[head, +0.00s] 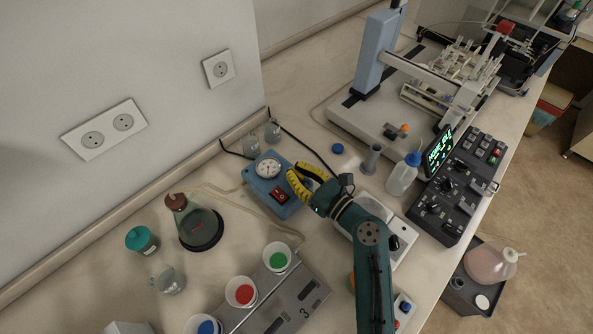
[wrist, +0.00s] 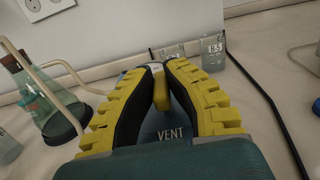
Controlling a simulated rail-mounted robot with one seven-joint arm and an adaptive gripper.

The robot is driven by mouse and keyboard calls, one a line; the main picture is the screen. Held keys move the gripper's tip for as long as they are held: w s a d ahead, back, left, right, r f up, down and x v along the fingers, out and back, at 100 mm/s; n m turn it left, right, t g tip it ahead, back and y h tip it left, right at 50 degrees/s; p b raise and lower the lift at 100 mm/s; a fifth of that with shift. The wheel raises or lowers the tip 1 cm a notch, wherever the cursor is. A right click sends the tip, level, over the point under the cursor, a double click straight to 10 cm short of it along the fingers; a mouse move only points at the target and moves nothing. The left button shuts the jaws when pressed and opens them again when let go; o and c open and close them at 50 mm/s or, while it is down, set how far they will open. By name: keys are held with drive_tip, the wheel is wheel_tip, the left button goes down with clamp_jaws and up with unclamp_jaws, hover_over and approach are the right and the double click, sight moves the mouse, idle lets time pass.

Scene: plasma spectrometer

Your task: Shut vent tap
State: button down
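The blue vent box (head: 263,187) stands on the bench, with a round gauge (head: 267,168) and a red switch (head: 280,195). My gripper (head: 292,174), with yellow and black fingers, reaches over its right side. In the wrist view the word VENT shows on the blue surface (wrist: 150,128) below the fingers. A yellow tap handle (wrist: 160,90) stands upright between the fingers. The fingertips (wrist: 160,68) nearly meet and appear closed around the handle. The fingers hide the tap in the head view, and its lower part is partly covered in the wrist view.
A flask (head: 200,228) with a tube stands left of the box. Small bottles (head: 251,146) stand behind it by the wall. Cups (head: 241,292) of coloured caps are in front. A wash bottle (head: 402,174) and control panel (head: 459,190) are to the right.

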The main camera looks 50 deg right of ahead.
drive_tip(key=shift+p, duration=0.5)
drive_tip(key=h+p, duration=0.1)
drive_tip(key=p, duration=0.1)
drive_tip(key=m+h+p, duration=0.1)
drive_tip(key=p, duration=0.1)
drive_tip(key=shift+a+r+m, duration=0.15)
drive_tip(key=shift+r+m, duration=0.15)
drive_tip(key=m+h+p, duration=0.1)
drive_tip(key=h+p, duration=0.1)
drive_tip(key=p, duration=0.1)
drive_tip(key=shift+g+h, duration=0.3)
drive_tip(key=shift+g, duration=0.1)
drive_tip(key=m+g+h+p, duration=0.1)
drive_tip(key=m+h+p, duration=0.1)
drive_tip(key=h+p, duration=0.1)
drive_tip(key=shift+f+m+p, duration=0.1)
drive_tip(key=shift+m+p, duration=0.2)
drive_tip(key=shift+f+m+g+h+p, duration=0.25)
drive_tip(key=shift+m+g+h+p, duration=0.7)
drive_tip(key=shift+h, duration=0.45)
drive_tip(key=shift+f+h, duration=0.1)
drive_tip(key=shift+h, duration=0.2)
drive_tip(key=c, duration=1.1)
unclamp_jaws()
drive_tip(key=shift+m, duration=0.25)
